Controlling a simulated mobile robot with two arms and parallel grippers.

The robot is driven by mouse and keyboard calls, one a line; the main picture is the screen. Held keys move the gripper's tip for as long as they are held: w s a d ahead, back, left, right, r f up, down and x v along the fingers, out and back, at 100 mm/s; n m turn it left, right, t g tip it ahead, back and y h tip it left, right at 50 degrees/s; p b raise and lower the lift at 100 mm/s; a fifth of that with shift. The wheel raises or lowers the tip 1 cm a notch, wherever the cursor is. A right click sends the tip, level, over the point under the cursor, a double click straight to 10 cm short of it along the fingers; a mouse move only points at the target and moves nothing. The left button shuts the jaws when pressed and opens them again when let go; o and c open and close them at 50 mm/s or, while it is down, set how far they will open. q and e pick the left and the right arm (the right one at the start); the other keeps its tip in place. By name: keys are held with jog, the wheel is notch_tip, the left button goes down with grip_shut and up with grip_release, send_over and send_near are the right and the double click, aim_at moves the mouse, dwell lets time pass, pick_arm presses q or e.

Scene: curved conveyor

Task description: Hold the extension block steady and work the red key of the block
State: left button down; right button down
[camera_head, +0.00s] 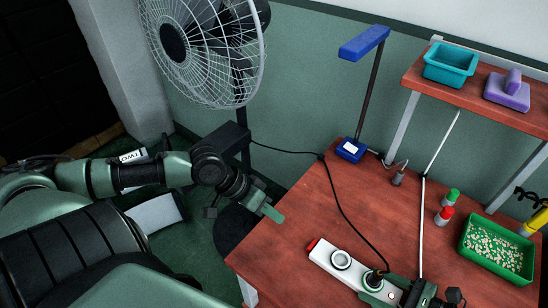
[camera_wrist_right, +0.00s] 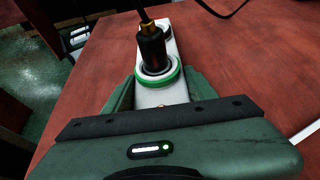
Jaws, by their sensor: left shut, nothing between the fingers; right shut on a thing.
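The white extension block (camera_head: 330,262) lies on the red-brown table near its front edge. Its red key (camera_head: 313,244) is at the block's left end; I cannot make it out in the right wrist view. A black plug (camera_head: 374,278) stands in a socket near the block's right end, and an empty round socket (camera_head: 341,259) is nearer the key. The plug (camera_wrist_right: 151,45) and the block (camera_wrist_right: 175,92) also show in the right wrist view. My right gripper (camera_head: 392,291) is shut on the block's right end. My left gripper (camera_head: 271,212) is shut and empty, off the table, up and left of the key.
A black cable (camera_head: 345,213) runs from the plug across the table toward the fan (camera_head: 205,45). A blue lamp (camera_head: 351,149) stands at the back edge. Red (camera_head: 444,215) and green-capped bottles and a green tray (camera_head: 465,250) are at right. The table left of the cable is clear.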

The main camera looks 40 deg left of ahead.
jog(key=shift+c, duration=2)
grip_release()
jog(key=shift+d, duration=0.1)
jog(key=v, duration=1.2)
jog(key=shift+f, duration=0.1)
